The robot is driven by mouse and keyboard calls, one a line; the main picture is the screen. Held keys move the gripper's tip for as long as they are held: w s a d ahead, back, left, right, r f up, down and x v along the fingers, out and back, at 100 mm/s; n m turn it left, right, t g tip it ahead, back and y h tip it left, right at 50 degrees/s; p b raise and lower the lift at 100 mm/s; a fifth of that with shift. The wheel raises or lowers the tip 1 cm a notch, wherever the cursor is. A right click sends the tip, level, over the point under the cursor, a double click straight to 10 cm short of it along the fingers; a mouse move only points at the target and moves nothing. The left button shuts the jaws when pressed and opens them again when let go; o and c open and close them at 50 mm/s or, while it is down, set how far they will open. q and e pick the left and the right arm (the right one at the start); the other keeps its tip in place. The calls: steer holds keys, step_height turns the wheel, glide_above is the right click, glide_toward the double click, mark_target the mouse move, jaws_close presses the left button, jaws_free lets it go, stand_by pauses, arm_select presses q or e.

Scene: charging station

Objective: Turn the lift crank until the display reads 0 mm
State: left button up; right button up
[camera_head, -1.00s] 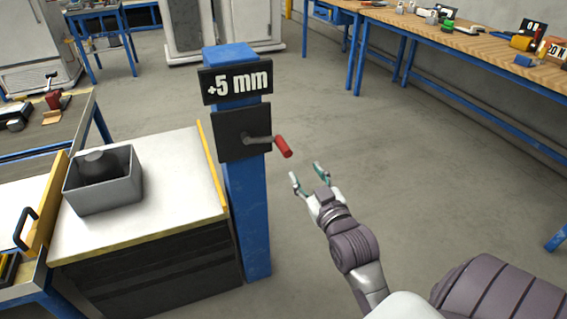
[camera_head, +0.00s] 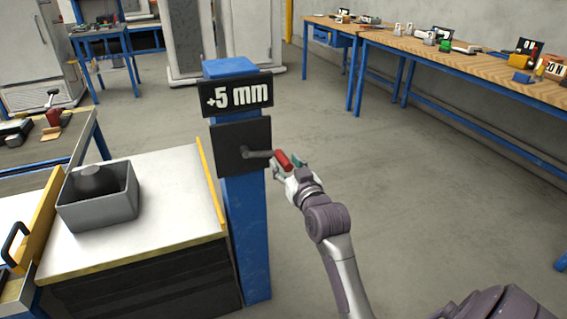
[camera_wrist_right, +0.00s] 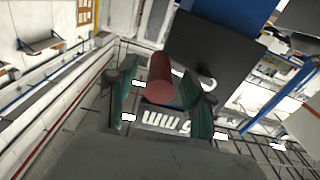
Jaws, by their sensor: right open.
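The lift crank has a red handle (camera_head: 283,160) on a dark arm that points right from a black plate (camera_head: 228,147) on the blue post (camera_head: 247,235). The display (camera_head: 237,96) above the plate reads +5 mm. My right gripper (camera_head: 284,163) is open at the red handle, with its fingers on either side of it. In the right wrist view the red handle (camera_wrist_right: 159,78) lies between the two green finger pads of the gripper (camera_wrist_right: 165,100). Whether the pads touch it I cannot tell. My left gripper is not in view.
A white-topped bench (camera_head: 165,200) with a grey bin (camera_head: 100,208) stands left of the post. A long wooden workbench (camera_head: 440,60) with several items runs along the right wall. The floor right of the post is clear.

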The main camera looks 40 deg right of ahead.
steer(key=shift+x, duration=1)
jaws_close()
